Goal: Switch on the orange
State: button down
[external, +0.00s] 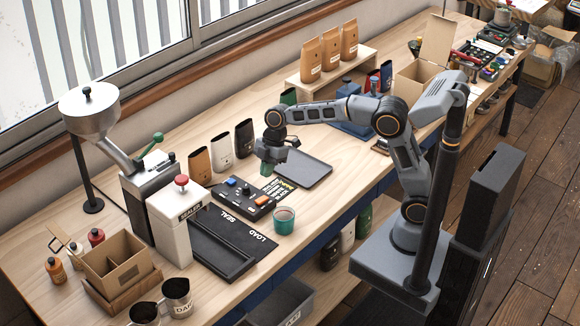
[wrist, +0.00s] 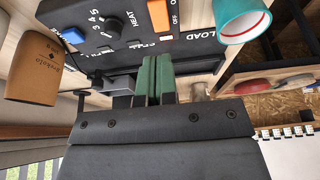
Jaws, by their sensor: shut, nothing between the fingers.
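The orange switch (external: 261,201) sits on a black control box (external: 243,204) on the bench. In the wrist view the orange switch (wrist: 158,15) is at the top edge, partly cut off, beside ON and OFF lettering. A blue button (external: 231,182) is on the same box, and a dial with numbers and the word HEAT lies between them. My gripper (external: 267,171) is above the bench near the back of the box, apart from the switch. In the wrist view my gripper (wrist: 156,80) has its green fingers together, with nothing between them.
A teal cup (external: 284,221) stands close to the box's right front. Coffee bags (external: 221,154) stand behind. A dark tablet-like slab (external: 303,170) lies to the right.

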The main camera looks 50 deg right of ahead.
jog(key=d+v, duration=0.1)
jog(key=v, duration=0.5)
dwell(0.5)
